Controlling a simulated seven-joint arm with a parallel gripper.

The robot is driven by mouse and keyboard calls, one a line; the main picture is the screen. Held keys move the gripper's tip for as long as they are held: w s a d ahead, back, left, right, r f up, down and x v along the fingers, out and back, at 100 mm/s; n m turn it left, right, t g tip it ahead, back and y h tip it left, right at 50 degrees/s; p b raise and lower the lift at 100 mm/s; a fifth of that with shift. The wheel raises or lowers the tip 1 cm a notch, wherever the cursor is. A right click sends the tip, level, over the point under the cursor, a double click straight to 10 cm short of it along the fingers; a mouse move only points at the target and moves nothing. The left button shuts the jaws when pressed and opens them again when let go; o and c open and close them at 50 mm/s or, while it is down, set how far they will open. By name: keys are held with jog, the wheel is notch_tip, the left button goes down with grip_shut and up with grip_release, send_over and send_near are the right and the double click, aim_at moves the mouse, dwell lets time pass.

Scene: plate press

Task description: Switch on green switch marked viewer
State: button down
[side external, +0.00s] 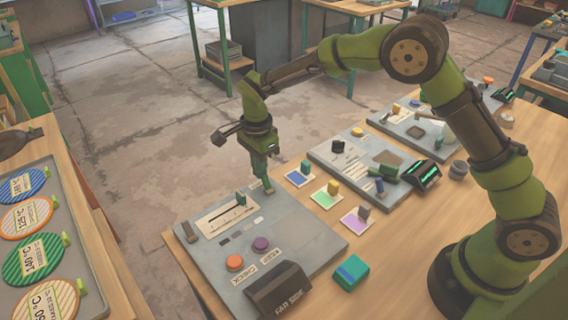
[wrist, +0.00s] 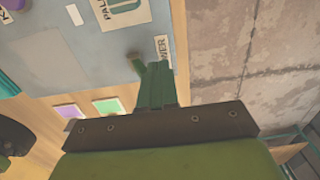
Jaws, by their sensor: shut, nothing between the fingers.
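My gripper (side external: 266,187) is shut and empty, pointing down at the far right corner of the nearest grey panel (side external: 310,232). In the wrist view its green fingers (wrist: 142,68) are together beside a small brownish-green knob (wrist: 133,57) on the panel. A white label (wrist: 162,50) beside the fingers shows letters ending in "WER"; its start is hidden or unclear. The knob may be the viewer switch, but I cannot tell its position or whether the fingertips touch it. In the side view the gripper hides this spot.
The panel also holds a slider (side external: 241,198), an orange button (side external: 235,262), a purple button (side external: 261,243) and a black box (side external: 280,290). Coloured cards (side external: 324,198) with small blocks lie right of it. A teal block (side external: 350,272) is in front. More panels stand behind.

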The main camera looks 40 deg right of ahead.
aim_at(271, 186)
jog(key=shift+s, duration=1.25)
jog(key=shift+w+r, duration=0.2)
jog(key=shift+r, duration=1)
jog(key=shift+w+r, duration=0.2)
jog(key=shift+r, duration=0.95)
jog(key=shift+w+r, duration=0.2)
jog(key=shift+r, duration=1)
jog(key=shift+f+n, duration=0.2)
jog(key=shift+n, duration=0.6)
jog(key=s+d+r+n+t+y, duration=0.1)
jog(key=s+d+r+n+t, duration=0.2)
jog(key=s, duration=0.9)
jog(key=s+d+r+n+t+y, duration=0.1)
jog(key=s+d+r+n+t, duration=0.3)
jog(key=s+d+r+n, duration=0.4)
jog(key=s+r+n, duration=0.1)
jog(key=s, duration=0.3)
jog(key=shift+r, duration=0.3)
